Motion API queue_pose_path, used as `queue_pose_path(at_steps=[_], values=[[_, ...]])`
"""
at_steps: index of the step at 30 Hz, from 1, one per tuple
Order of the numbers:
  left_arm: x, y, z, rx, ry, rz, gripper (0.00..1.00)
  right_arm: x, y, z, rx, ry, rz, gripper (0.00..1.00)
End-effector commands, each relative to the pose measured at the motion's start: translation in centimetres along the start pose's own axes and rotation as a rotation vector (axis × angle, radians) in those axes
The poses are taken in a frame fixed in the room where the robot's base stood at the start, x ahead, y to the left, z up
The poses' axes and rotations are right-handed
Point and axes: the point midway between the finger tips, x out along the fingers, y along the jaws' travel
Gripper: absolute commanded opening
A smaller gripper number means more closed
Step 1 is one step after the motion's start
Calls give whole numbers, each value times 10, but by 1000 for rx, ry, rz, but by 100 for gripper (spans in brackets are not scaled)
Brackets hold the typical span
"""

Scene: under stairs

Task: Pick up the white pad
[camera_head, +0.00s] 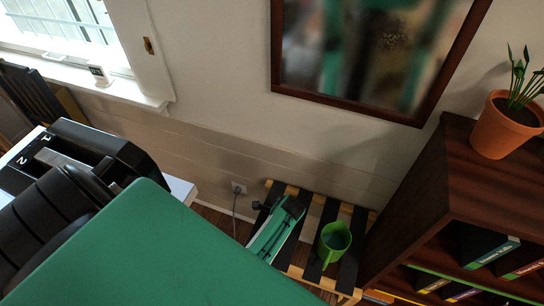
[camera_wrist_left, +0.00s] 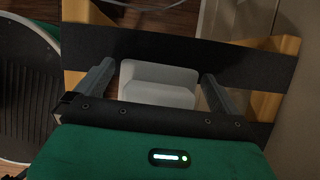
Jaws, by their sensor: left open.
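The white pad (camera_wrist_left: 158,94) shows in the left wrist view, a pale rounded block with a raised far part. It lies between the two fingers of my left gripper (camera_wrist_left: 157,74), with a gap on each side. The near edge of the pad is partly hidden by the gripper body. My left gripper is open. In the head view my left gripper (camera_head: 291,205) is over the slatted bench (camera_head: 345,292), and I cannot make out the pad there. My right gripper is not in view.
A dark wooden shelf (camera_head: 420,185) with binders and a potted plant (camera_head: 505,125) is at the right. A wall socket (camera_head: 238,187) with a cable is left of the bench.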

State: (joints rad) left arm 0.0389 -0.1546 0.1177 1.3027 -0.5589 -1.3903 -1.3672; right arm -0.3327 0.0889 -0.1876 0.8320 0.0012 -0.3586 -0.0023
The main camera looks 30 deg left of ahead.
Motion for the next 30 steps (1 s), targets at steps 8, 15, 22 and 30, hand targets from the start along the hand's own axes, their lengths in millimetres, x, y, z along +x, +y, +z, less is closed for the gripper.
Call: queue_pose_path(at_steps=[8,15,22,30], values=[[0,0,0,0,0,0,86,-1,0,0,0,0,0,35],[0,0,0,0,0,0,63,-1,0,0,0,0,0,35],[-4,0,1,0,0,-1,63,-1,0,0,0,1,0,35],[-35,0,14,-1,0,-3,63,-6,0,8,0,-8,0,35]])
